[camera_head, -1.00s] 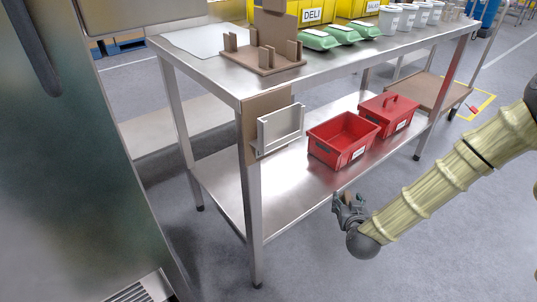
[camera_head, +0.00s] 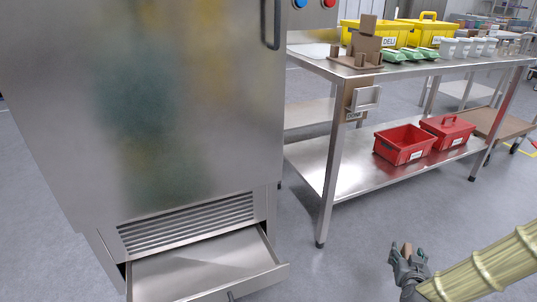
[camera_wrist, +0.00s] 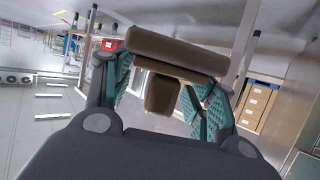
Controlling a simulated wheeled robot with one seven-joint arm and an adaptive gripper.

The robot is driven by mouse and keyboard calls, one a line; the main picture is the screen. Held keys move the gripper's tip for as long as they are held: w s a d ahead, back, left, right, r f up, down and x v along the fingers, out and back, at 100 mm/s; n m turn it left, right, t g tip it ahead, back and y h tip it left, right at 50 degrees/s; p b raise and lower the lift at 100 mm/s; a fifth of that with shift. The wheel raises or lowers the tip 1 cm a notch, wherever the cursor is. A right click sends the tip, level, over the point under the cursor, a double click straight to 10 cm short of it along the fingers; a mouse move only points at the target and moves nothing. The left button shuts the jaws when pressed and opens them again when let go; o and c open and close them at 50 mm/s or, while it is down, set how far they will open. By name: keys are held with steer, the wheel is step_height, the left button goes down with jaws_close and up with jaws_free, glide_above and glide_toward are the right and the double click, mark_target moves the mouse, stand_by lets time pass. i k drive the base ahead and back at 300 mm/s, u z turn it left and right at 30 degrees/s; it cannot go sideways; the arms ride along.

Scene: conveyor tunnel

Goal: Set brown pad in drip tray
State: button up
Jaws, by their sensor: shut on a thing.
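My gripper (camera_head: 408,262) is at the lower right of the head view, out over the floor. It is shut on the brown pad, whose end shows as a small brown piece (camera_head: 406,248) above the fingers. In the wrist view the brown pad (camera_wrist: 178,52) lies across the fingertips, with a brown stub (camera_wrist: 161,93) below it between the green finger pads. The drip tray (camera_head: 195,272) is a shallow metal drawer, pulled out under the vent of the tall steel cabinet. It looks empty; its lower left part is cut off by the picture edge. The gripper is well to its right.
The steel cabinet (camera_head: 145,110) fills the left. Open floor lies between tray and gripper.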

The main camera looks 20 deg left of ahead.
mark_target(204, 274)
steer(key=k, duration=0.25)
steer(key=z, duration=1.55)
steer(key=i, duration=1.3)
steer(key=u, duration=3.65)
